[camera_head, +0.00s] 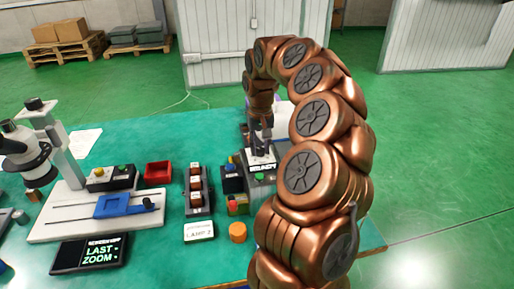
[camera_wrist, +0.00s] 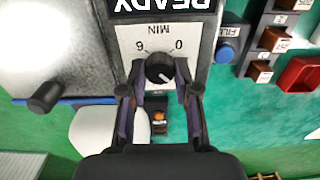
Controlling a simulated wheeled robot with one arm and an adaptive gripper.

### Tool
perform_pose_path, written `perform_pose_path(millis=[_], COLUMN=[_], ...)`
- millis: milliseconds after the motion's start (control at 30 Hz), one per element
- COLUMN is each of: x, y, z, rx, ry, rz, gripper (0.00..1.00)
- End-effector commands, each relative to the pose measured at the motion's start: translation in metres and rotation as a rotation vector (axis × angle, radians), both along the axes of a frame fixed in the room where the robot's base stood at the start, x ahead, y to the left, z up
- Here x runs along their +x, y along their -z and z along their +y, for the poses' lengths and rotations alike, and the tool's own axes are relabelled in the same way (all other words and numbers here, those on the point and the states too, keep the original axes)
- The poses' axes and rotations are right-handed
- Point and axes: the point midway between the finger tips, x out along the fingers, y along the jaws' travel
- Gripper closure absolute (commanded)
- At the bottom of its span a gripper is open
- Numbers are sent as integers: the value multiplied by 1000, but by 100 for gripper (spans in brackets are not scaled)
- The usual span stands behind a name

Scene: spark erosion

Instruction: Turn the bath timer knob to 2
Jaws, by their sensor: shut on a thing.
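The bath timer knob (camera_wrist: 159,68) is a dark round knob with a pale pointer line. It sits on a white dial plate (camera_wrist: 139,40) marked 0, 6 and MIN, which appears upside down in the wrist view. The pointer line slants toward the lower right of that view; no 2 mark is legible. My gripper (camera_wrist: 160,84) has one finger on each side of the knob and is shut on it. In the head view my gripper (camera_head: 261,146) points down at the timer box, and the knob is hidden there.
A READY display (camera_wrist: 164,6) adjoins the dial. A blue button (camera_wrist: 226,53) and a row of labelled switches (camera_wrist: 262,72) are beside the box. A red tray (camera_head: 158,172), a stage plate (camera_head: 90,215) and an orange disc (camera_head: 238,232) are left of my arm.

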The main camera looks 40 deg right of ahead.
Motion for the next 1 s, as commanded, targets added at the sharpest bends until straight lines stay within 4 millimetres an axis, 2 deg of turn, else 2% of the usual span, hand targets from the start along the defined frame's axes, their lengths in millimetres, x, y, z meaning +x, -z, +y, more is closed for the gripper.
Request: perform_pose_path(millis=[33,67,267,667,767,1000], x=[1,1,1,0,0,1], y=[0,0,0,-4,-14,-54], z=[3,3,1,-1,-1,-2], rx=[5,5,4,1,1,-2], ry=[-2,-2,1,3,4,6], rz=[-2,-2,-2,0,0,-4], gripper=[100,66,45,44,44,44])
